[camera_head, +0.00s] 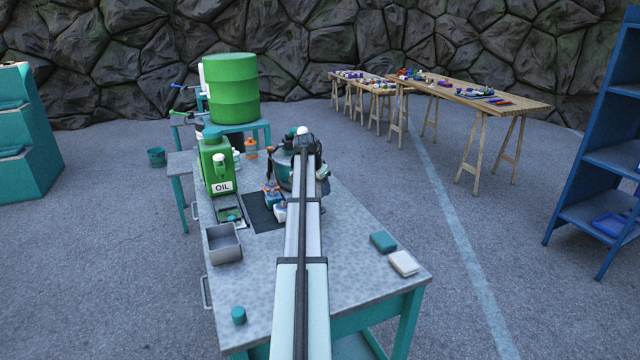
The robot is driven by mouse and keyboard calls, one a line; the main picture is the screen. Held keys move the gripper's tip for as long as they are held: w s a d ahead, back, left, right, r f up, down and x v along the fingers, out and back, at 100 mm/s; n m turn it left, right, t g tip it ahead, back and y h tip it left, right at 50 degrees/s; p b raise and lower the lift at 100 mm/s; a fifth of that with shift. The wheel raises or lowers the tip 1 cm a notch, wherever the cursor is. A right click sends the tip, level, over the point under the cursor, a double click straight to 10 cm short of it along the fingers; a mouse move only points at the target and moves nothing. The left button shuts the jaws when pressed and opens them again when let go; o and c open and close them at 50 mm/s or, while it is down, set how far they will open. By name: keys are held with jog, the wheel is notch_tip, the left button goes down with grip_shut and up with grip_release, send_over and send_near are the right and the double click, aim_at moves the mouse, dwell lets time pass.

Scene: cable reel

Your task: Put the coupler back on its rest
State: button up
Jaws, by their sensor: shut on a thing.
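My arm reaches from the bottom of the head view over the grey-topped workbench (345,235). My gripper (322,178) is at its far end, above the back half of the bench, and is mostly hidden by my own arm. It is shut on the coupler, but the hold itself is too small and covered to make out. A dark teal round thing, perhaps the cable reel (284,168), stands just left of my arm's end and is partly hidden. Small orange, blue and white parts (270,192) sit in front of it. I cannot tell which part is the coupler's rest.
A green oil can (216,165), a grey open box (222,245) and a dark mat (262,212) are left of my arm. A teal block (383,242) and a white block (404,263) lie at right. A green drum (231,88) stands behind. The bench's right side is mostly clear.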

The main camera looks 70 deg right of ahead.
jog(key=shift+f, duration=2.75)
jog(key=o, duration=1.3)
jog(key=shift+r, duration=0.1)
jog(key=v, duration=1.3)
jog(key=shift+r, duration=0.3)
jog(key=shift+a, duration=0.1)
